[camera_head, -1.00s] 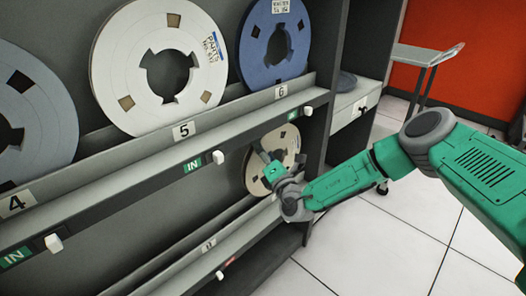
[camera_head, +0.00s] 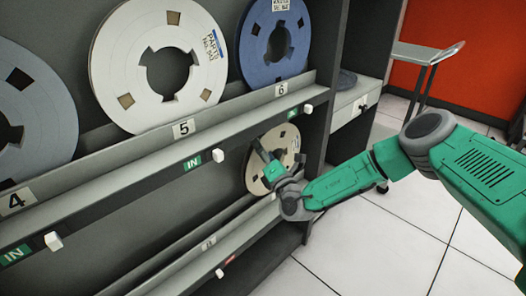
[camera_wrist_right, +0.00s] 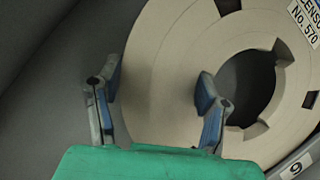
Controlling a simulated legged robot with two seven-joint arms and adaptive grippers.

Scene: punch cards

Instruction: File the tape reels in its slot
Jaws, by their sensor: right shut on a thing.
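A cream tape reel (camera_head: 255,180) stands upright in the lower shelf row, below slot label 6 in the head view. It fills much of the right wrist view (camera_wrist_right: 165,80), with a paper label reading No. 570. My right gripper (camera_head: 267,160) is at this reel, its fingers (camera_wrist_right: 158,95) spread across the rim band, one near the outer edge and one near the hub opening. It is shut on the reel. The fingertip contact is partly hidden in the head view. My left gripper is not in view.
A white reel (camera_head: 116,70) stands above label 5, a blue reel (camera_head: 252,60) above label 6, and a grey-blue reel (camera_head: 50,110) above label 4. The shelf ledge (camera_head: 120,180) has white knobs. A cart (camera_head: 425,55) stands behind on the right; the tiled floor is clear.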

